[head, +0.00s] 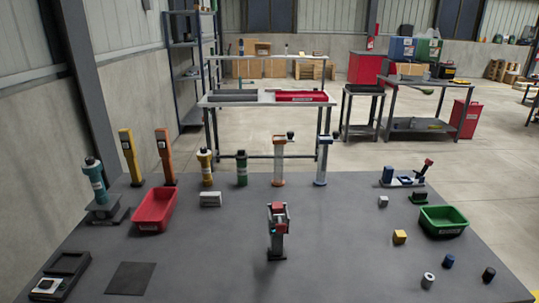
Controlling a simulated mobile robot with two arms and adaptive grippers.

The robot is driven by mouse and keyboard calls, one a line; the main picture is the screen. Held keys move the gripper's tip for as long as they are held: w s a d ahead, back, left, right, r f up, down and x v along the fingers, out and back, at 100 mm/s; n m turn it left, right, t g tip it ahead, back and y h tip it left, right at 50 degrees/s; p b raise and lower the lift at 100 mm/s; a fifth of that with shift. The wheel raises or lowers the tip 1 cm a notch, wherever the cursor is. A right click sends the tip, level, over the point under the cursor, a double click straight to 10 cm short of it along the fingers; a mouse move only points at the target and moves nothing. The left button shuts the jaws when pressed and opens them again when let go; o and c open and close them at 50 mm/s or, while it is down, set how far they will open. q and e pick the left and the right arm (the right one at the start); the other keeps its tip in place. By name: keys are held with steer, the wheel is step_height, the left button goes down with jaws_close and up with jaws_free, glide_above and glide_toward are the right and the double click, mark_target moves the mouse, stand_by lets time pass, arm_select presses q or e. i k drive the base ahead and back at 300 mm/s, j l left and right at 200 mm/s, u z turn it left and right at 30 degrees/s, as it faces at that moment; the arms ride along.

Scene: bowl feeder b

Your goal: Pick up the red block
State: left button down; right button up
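A red block-shaped piece (278,211) shows at the top of a grey and dark upright stand (278,244) in the middle of the table, near its front. It is small here, and I cannot tell whether it is a loose block or part of the stand. I see no other plain red block on the table. Neither of my grippers is in the head view.
The dark grey table (340,250) holds a red bin (153,210) at left and a green bin (443,221) at right. A yellow block (400,237) and small cylinders stand at right. Posts and devices line the back edge.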

mark_target(277, 208)
steer(key=k+l, duration=0.1)
steer(key=k, duration=0.45)
steer(key=k+l, duration=0.1)
steer(key=k, duration=0.45)
